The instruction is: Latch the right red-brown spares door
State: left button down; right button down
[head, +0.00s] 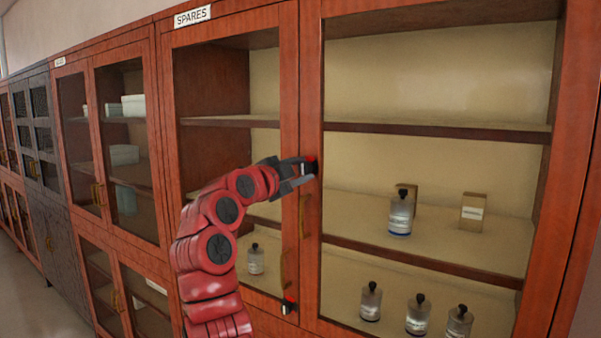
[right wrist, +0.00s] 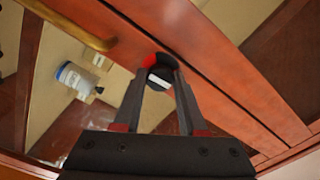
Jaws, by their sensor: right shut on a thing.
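The red-brown spares cabinet has a SPARES label (head: 192,16) at its top left and two glazed doors. The right spares door (head: 311,60) appears flush with the left spares door (head: 289,75). My right gripper (head: 308,168) is at the meeting edges of the doors, at a small black knob with a red part. In the right wrist view the fingers (right wrist: 161,80) are shut on this latch knob (right wrist: 160,76), which has a white stripe. In the head view the fingers mostly hide it. My left gripper is not in view.
A brass handle (head: 304,216) is just below my right gripper. A second red-and-black latch (head: 289,303) sits lower on the door edge. Bottles (head: 401,214) and small boxes (head: 473,211) stand on shelves behind the glass. More cabinets (head: 45,190) line the wall to the left.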

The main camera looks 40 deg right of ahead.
jog(key=shift+m, duration=0.5)
jog(key=shift+c, duration=2.3)
grip_release()
jog(key=shift+s+a+f+b, duration=0.15)
jog(key=shift+a+b, duration=0.15)
jog(key=shift+a, duration=0.15)
jog(key=b+v, duration=0.4)
jog(key=v, duration=1.2)
jog(key=shift+a, duration=0.3)
